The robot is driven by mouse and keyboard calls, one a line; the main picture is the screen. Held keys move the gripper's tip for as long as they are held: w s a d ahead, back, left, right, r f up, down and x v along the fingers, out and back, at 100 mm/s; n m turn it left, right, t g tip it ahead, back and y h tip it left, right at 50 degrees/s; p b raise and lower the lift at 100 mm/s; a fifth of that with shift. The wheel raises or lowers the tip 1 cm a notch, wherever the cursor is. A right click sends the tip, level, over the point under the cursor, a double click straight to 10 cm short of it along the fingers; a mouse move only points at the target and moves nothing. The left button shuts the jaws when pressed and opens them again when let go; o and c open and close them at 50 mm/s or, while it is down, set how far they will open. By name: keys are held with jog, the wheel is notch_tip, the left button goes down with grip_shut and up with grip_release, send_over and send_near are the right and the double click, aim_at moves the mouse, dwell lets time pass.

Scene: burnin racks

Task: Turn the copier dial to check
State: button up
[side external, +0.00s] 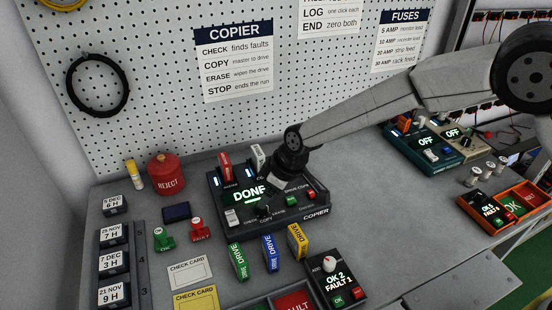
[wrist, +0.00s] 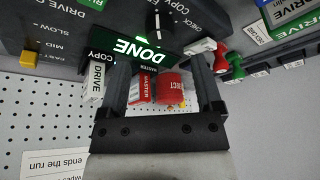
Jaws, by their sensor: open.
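The copier (side external: 318,222) is a dark box on the bench with a lit screen (side external: 247,193) reading DONE. In the wrist view it appears upside down, and its dial (wrist: 158,22) is a black knob with a white pointer line. The labels CHECK and COPY sit near the dial; I cannot tell for sure which one it points to. My gripper (wrist: 160,65) is open and empty above the copier, its fingers apart from the dial. In the side view my gripper (side external: 290,165) hides part of the copier's back.
A red stick (side external: 225,167) and a white stick (side external: 258,157) stand upright at the copier's back. A red REJECT pot (side external: 166,174) is to the left. Green, blue and yellow drives (side external: 270,253) stand in front. A counter box (side external: 335,280) is at the front right.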

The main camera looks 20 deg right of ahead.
jog(key=shift+x, duration=2.7)
grip_shut()
